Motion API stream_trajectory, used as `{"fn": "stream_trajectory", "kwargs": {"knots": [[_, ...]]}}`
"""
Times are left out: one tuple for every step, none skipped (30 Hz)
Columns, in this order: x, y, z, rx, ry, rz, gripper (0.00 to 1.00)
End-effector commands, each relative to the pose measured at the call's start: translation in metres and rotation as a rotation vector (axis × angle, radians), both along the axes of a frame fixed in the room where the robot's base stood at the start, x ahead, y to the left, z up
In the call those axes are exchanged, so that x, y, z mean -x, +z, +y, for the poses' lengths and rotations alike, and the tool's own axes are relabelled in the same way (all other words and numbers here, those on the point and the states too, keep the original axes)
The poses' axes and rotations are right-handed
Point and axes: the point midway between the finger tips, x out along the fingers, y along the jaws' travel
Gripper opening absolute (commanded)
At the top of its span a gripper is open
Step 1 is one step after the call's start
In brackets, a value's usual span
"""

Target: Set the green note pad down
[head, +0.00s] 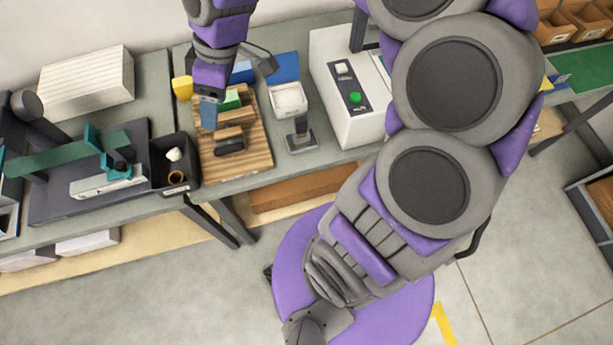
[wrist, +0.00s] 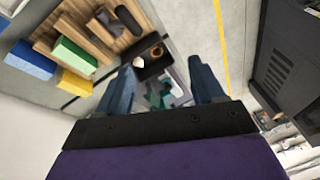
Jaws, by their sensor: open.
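The green note pad (head: 231,100) rests on a striped wooden board (head: 255,150), partly hidden by my gripper in the head view. In the wrist view the pad (wrist: 75,57) is a green block on the wood at the upper left, outside the fingers. My gripper (head: 209,112) is above the board's left side, beside the pad. In the wrist view its two blue fingers (wrist: 163,88) are wide apart, with nothing held between them.
A yellow block (head: 182,87) and a blue block (head: 242,73) are near the board. A dark stamp-like object (head: 230,142) lies on its front part. A black bin (head: 176,185) is at left; a white box with a green button (head: 350,88) is at right.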

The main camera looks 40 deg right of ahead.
Motion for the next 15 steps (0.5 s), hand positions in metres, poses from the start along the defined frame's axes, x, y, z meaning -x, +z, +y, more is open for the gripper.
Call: {"fn": "stream_trajectory", "kwargs": {"knots": [[0.025,0.003,-0.001,0.042,-0.056,0.027,0.68],[0.039,0.002,-0.002,0.066,-0.093,0.049,0.68],[0.057,0.001,-0.004,0.099,-0.15,0.076,0.68],[0.07,0.0,-0.007,0.124,-0.197,0.093,0.68],[0.085,-0.003,-0.01,0.151,-0.244,0.115,0.68],[0.102,-0.005,-0.015,0.184,-0.313,0.138,0.68],[0.115,-0.007,-0.018,0.208,-0.366,0.154,0.68],[0.128,-0.011,-0.022,0.233,-0.417,0.173,0.68],[0.143,-0.014,-0.028,0.263,-0.488,0.192,0.68],[0.154,-0.016,-0.032,0.282,-0.54,0.204,0.68],[0.165,-0.019,-0.036,0.302,-0.59,0.22,0.68],[0.177,-0.023,-0.04,0.324,-0.649,0.236,0.68],[0.185,-0.024,-0.044,0.338,-0.692,0.243,0.68],[0.192,-0.026,-0.046,0.349,-0.731,0.251,0.68],[0.201,-0.029,-0.049,0.362,-0.774,0.263,0.68]]}}
